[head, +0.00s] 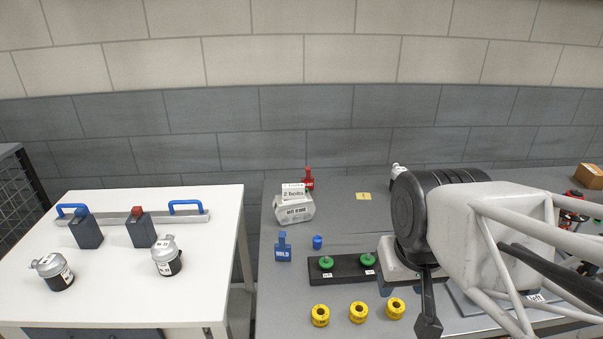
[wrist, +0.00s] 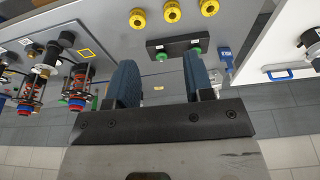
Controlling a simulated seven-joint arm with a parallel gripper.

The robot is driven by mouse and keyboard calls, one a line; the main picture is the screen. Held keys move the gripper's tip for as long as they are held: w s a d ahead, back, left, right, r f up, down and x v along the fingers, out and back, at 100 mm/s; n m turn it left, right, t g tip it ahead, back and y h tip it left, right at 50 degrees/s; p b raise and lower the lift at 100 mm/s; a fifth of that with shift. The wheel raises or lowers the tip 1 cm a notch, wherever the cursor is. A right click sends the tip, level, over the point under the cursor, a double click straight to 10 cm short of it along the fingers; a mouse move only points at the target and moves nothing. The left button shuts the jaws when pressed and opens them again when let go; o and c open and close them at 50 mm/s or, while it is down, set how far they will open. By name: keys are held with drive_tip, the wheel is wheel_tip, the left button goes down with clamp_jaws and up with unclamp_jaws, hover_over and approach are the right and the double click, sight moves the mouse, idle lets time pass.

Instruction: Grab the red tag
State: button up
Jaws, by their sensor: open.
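The red tag (head: 308,180) stands upright on the grey bench near its back edge, in the head view. It is just behind a clear, white-labelled holder (head: 294,208), which covers part of its lower end. I cannot make out the red tag in the wrist view. My gripper (wrist: 161,75) is open, with its two dark blue fingers apart and nothing held between them. It is over the grey bench, apart from the red tag and to its right in the head view, where my arm hides most of it.
A blue tag (head: 283,248), a small blue piece (head: 317,242), a black block with green knobs (head: 341,268) and several yellow rings (head: 358,312) lie in front. A white table (head: 110,285) stands left, across a gap.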

idle(0.3)
drive_tip(key=w+a+m+g+y, duration=0.2)
drive_tip(key=w+m+y, duration=0.15)
drive_tip(key=w, duration=1.25)
drive_tip(key=w+a+m+g+y, duration=0.25)
drive_tip(key=w+m, duration=0.25)
drive_tip(key=w, duration=1.2)
drive_tip(key=m+y, duration=0.8)
drive_tip(key=m, duration=0.1)
approach(308, 181)
drive_tip(key=shift+w+a+f+n+t, duration=0.2)
drive_tip(key=shift+a+f+t, duration=0.25)
drive_tip(key=shift+a+f, duration=0.65)
drive_tip(key=shift+f, duration=0.1)
drive_tip(key=shift+x, duration=1.25)
